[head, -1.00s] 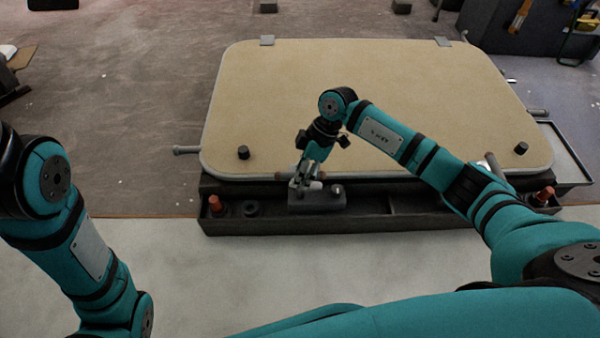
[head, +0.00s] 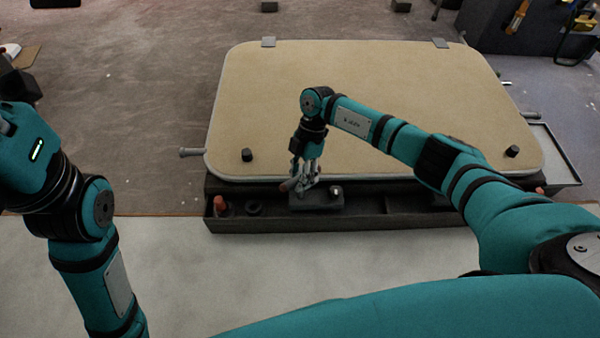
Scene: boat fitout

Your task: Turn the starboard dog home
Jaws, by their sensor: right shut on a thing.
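The hatch panel (head: 350,100) is a tan board with a pale rim, lying on a dark frame. Black knobs stand near its front corners, one at left (head: 247,155) and one at right (head: 512,151). I cannot tell which fitting is the starboard dog. My right gripper (head: 303,184) points down in front of the panel's front edge, shut on a small piece with a reddish-brown end (head: 289,186), just over a grey block (head: 317,201). The fingers partly hide this piece. My left arm is at the left; its gripper is out of view.
A dark tray (head: 360,222) runs along the front, with a red-topped peg (head: 221,205) and a dark ring (head: 254,208) at its left. Grey rods stick out at the panel's left (head: 192,152) and right (head: 531,115). My right arm crosses above the panel's right front.

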